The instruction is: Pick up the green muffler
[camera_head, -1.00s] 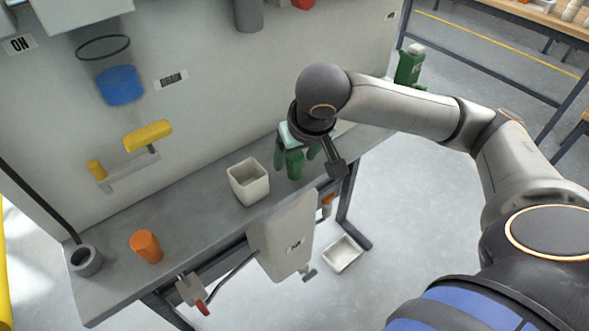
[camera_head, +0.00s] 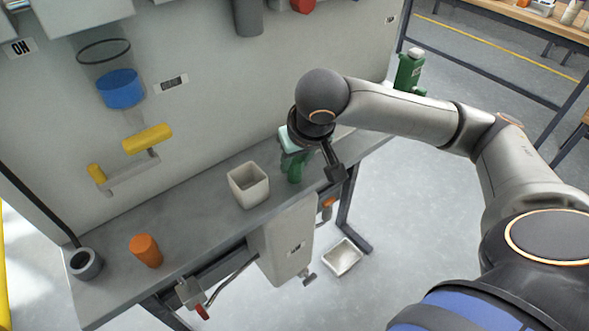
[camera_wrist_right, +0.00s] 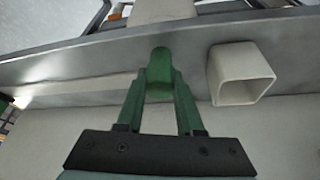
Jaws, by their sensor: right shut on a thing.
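The green muffler (camera_head: 295,173) is a small green cylinder at the front part of the grey bench, right of the white square cup. In the right wrist view the muffler (camera_wrist_right: 160,68) stands between the two green fingers. My right gripper (camera_head: 298,163) reaches down over it with its fingers shut on its sides; it also shows in the right wrist view (camera_wrist_right: 160,90). The wrist hides part of the gripper in the head view. I cannot tell whether the muffler is clear of the bench. My left gripper is not in view.
A white square cup (camera_head: 249,186) stands close left of the muffler. An orange cylinder (camera_head: 146,250) and a grey ring-shaped cup (camera_head: 85,263) stand at the bench's left end. A green bottle (camera_head: 409,72) stands at the far right. The bench middle (camera_head: 195,215) is free.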

